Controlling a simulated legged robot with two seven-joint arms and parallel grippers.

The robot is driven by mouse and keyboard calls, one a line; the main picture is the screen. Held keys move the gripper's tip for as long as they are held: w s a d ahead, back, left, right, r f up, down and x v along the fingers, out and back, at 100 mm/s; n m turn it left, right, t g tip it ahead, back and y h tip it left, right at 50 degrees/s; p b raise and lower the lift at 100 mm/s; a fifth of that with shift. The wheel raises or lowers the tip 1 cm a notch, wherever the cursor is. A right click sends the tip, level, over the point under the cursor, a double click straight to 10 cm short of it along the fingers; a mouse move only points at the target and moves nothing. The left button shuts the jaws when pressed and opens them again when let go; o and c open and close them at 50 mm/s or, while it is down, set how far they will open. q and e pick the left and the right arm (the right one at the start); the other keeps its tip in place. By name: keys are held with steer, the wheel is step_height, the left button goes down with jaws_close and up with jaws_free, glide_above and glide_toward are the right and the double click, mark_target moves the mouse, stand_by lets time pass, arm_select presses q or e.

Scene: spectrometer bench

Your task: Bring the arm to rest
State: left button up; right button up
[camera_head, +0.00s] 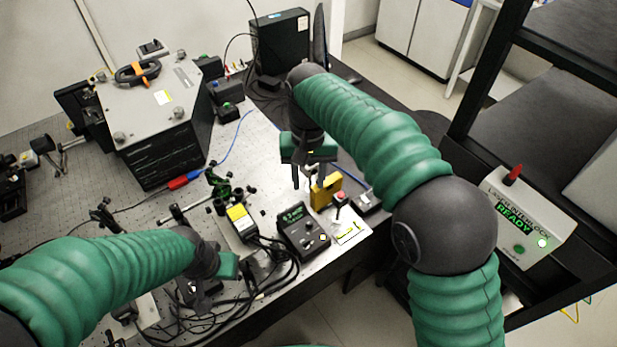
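My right arm comes in from the right in green sleeves and arches over the bench. Its gripper (304,184) points down above the bench, beside a small yellow block (325,190). My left arm comes in from the lower left. Its gripper (212,292) is low over the front of the bench, near black cables. Its fingers are dark and hard to make out against the clutter.
The perforated bench (150,210) holds a large grey-topped instrument (160,95), a small meter with a green display (302,232) and several optical mounts (222,185). Black cables (265,285) tangle at the front. An interlock box reading READY (528,215) stands at the right by a black frame.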

steer(key=s+d+f+t, duration=0.1)
steer(key=s+d+f, duration=0.5)
steer(key=s+d, duration=0.2)
steer(key=s+d+f+t, duration=0.1)
steer(key=s+d+f, duration=0.4)
steer(key=s+d, duration=0.4)
steer(key=d, duration=0.3)
steer(key=shift+s+d+f+m+t, duration=0.15)
steer(key=shift+s+f+m+t, duration=0.15)
steer(key=shift+f+m, duration=0.1)
steer(key=shift+d, duration=0.3)
steer(key=shift+a, duration=0.15)
stand_by(0.6)
